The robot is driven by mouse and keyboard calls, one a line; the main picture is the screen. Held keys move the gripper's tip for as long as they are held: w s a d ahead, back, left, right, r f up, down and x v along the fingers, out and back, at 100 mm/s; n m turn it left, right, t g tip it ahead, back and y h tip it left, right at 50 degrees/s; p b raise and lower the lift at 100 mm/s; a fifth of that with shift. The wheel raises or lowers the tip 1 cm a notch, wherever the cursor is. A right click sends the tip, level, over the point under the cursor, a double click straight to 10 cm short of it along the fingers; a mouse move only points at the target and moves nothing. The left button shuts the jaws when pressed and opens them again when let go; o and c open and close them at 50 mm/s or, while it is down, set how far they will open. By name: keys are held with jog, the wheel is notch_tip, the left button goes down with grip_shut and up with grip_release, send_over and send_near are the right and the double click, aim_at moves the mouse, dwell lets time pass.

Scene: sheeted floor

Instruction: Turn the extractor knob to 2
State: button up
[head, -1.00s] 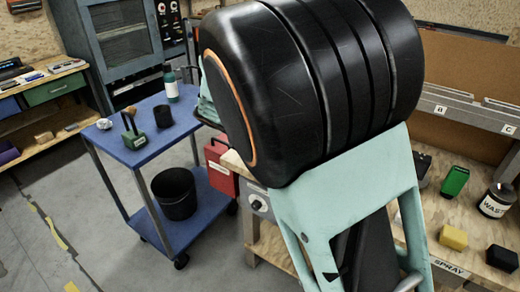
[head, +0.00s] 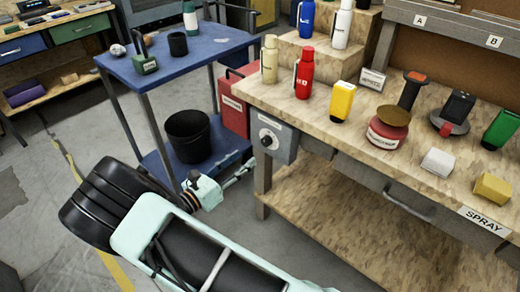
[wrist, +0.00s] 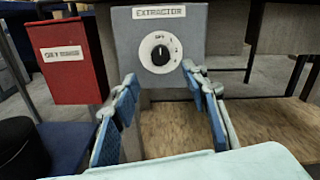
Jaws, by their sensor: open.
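The extractor box (wrist: 143,24) is grey with an "EXTRACTOR" label and a round white dial with a black knob (wrist: 160,55) on its front. The knob's pointer looks to be up near "OFF" in the wrist view. In the head view the box (head: 284,151) hangs at the left front end of the workbench, and its knob (head: 267,141) faces left toward my arm. My gripper (wrist: 165,105) is open and empty, its two blue-padded fingers apart, below and either side of the knob and short of it. In the head view my gripper (head: 240,177) is low and left of the box.
A red box (wrist: 78,75) stands left of the extractor box. A blue cart (head: 185,62) with a black bin (head: 190,135) is to the left. The workbench (head: 340,130) holds several bottles and a drawer. Open floor lies in front.

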aim_at(264, 144)
jog(key=b+x, duration=0.1)
jog(key=x, duration=0.8)
jog(key=shift+w+d, duration=0.15)
jog(key=shift+c, duration=0.2)
grip_shut()
